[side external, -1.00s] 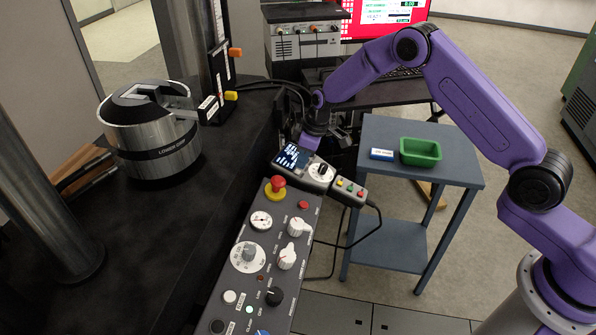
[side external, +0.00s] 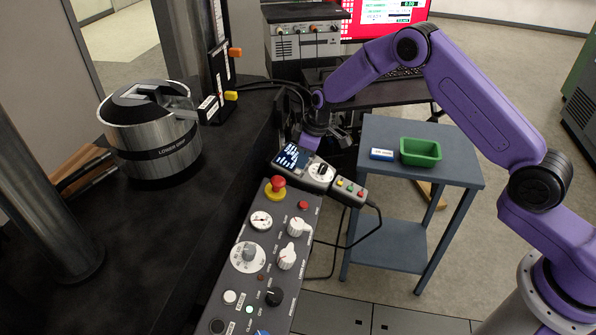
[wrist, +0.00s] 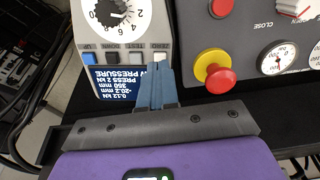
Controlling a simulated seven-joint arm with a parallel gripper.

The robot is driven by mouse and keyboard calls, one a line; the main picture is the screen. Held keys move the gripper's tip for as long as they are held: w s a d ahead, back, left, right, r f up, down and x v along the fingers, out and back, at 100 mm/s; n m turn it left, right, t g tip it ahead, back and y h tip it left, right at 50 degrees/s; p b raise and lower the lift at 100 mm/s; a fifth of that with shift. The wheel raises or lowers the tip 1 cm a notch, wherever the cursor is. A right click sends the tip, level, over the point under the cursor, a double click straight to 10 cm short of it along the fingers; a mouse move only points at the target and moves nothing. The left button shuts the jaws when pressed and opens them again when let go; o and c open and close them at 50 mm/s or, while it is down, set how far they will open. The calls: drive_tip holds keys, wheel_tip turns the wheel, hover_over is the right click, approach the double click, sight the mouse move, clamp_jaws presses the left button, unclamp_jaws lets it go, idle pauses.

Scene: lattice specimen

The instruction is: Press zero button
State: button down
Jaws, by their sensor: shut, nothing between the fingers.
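A grey handheld pressure display (side external: 304,166) lies beyond the control panel in the side external view; in the wrist view its lit blue screen (wrist: 108,80) reads upside down. A row of buttons runs along the screen's edge: a blue button (wrist: 88,58), two grey ones, and a pale button (wrist: 160,56) at the right end. Contact cannot be told. In the side external view the fingertips are hidden.
The control panel (side external: 228,287) carries a red mushroom button (side external: 276,184) close to the display; it also shows right of my fingers in the wrist view (wrist: 216,72). A small table (side external: 452,168) with a green tray (side external: 421,157) stands right. Cables hang beneath the display.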

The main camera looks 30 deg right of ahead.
drive_tip(key=shift+x, duration=1.2)
drive_tip(key=shift+r, duration=0.15)
drive_tip(key=shift+v, duration=2.1)
idle(0.5)
